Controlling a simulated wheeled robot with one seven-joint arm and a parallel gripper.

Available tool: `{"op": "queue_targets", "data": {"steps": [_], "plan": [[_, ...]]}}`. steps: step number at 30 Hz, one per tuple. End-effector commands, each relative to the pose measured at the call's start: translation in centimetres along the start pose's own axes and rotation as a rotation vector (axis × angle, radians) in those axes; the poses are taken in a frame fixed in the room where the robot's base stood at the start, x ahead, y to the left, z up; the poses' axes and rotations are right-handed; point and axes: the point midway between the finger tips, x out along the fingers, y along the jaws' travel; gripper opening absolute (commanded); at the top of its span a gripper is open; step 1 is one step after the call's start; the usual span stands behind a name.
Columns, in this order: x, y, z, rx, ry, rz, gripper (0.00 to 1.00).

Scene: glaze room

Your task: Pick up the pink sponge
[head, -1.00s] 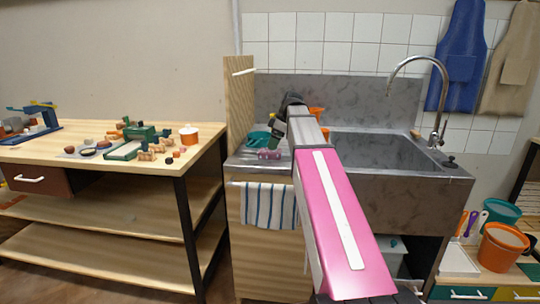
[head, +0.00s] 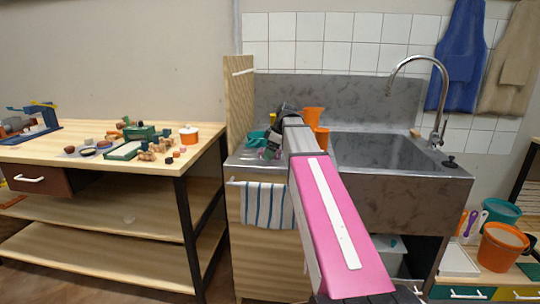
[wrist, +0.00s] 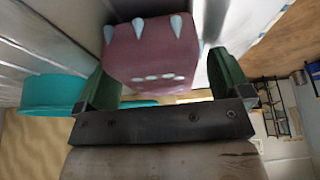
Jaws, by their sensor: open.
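The pink sponge (wrist: 150,52) is a dull pink block with pale pointed nubs and a row of white dots. In the wrist view it stands between the two green fingers of my gripper (wrist: 164,80), which are open, one on each side. A gap shows beside the right finger; the left finger is very close to the sponge, and I cannot tell if it touches. In the head view only a small pink bit of the sponge (head: 262,154) shows at the left end of the sink counter, with my gripper (head: 270,148) over it and my arm hiding part of the area.
A teal bowl (head: 255,138) stands just left of my gripper and also shows in the wrist view (wrist: 50,92). Orange cups (head: 313,117) stand behind my arm. The sink basin (head: 385,150) lies to the right. A striped towel (head: 268,205) hangs below the counter.

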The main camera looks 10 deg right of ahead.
Motion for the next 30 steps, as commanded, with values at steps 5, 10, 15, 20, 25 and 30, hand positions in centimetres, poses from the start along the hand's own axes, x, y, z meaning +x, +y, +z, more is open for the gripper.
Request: {"op": "queue_targets", "data": {"steps": [5, 10, 15, 20, 25, 30], "plan": [[0.1, 0.0, 0.1, 0.0, 0.0, 0.0, 0.83], [0.1, 0.0, 0.1, 0.0, 0.0, 0.0, 0.43], [0.1, 0.0, 0.1, 0.0, 0.0, 0.0, 0.39], [0.0, 0.0, 0.0, 0.0, 0.0, 0.0, 0.39], [-1.0, 0.1, -0.4, -0.001, 0.001, 0.002, 0.39], [-3.3, 0.1, -1.4, -0.002, 0.001, 0.002, 0.39]]}}
